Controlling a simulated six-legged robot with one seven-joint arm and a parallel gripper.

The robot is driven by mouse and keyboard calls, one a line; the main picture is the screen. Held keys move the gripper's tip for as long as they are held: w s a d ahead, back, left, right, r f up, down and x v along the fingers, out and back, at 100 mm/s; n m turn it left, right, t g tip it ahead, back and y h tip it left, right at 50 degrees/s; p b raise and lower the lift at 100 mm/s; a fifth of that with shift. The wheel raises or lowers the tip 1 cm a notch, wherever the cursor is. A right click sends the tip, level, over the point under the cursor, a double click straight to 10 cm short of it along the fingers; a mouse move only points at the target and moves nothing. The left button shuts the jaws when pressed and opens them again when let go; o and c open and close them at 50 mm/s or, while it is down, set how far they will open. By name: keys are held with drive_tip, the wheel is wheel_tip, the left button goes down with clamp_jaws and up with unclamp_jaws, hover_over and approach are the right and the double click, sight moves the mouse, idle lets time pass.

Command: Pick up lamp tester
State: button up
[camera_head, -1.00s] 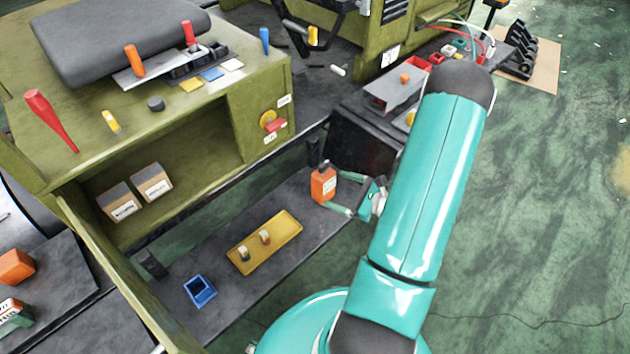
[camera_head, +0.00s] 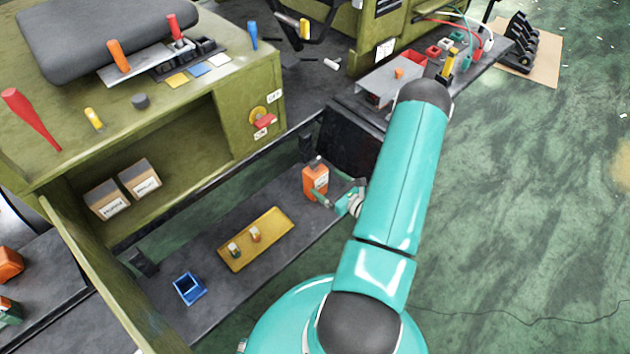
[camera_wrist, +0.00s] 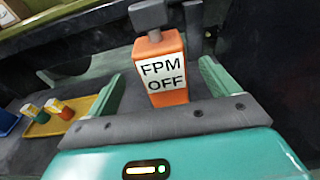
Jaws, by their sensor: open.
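An orange block (camera_head: 315,181) with a black top stands upright on the low dark shelf. In the wrist view the orange block (camera_wrist: 164,88) has a white label reading "FPM OFF". No label reads lamp tester, so I cannot tell for sure that this is it. My gripper (camera_head: 332,190) is open beside the block, on its right in the head view. In the wrist view my gripper (camera_wrist: 160,78) has one green finger on each side of the block, with visible gaps. The block's lower part is hidden behind the gripper body.
A yellow tray (camera_head: 238,262) with two small parts and a blue open box (camera_head: 190,288) share the shelf. The olive cabinet (camera_head: 232,110) rises behind it. A dark box (camera_head: 348,140) stands behind the orange block. Open green floor (camera_head: 520,200) lies to the right.

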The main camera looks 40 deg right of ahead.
sight(321, 178)
drive_tip(key=w, duration=0.6)
drive_tip(key=shift+w+f, duration=0.25)
drive_tip(key=shift+f, duration=0.1)
drive_tip(key=c, duration=1.3)
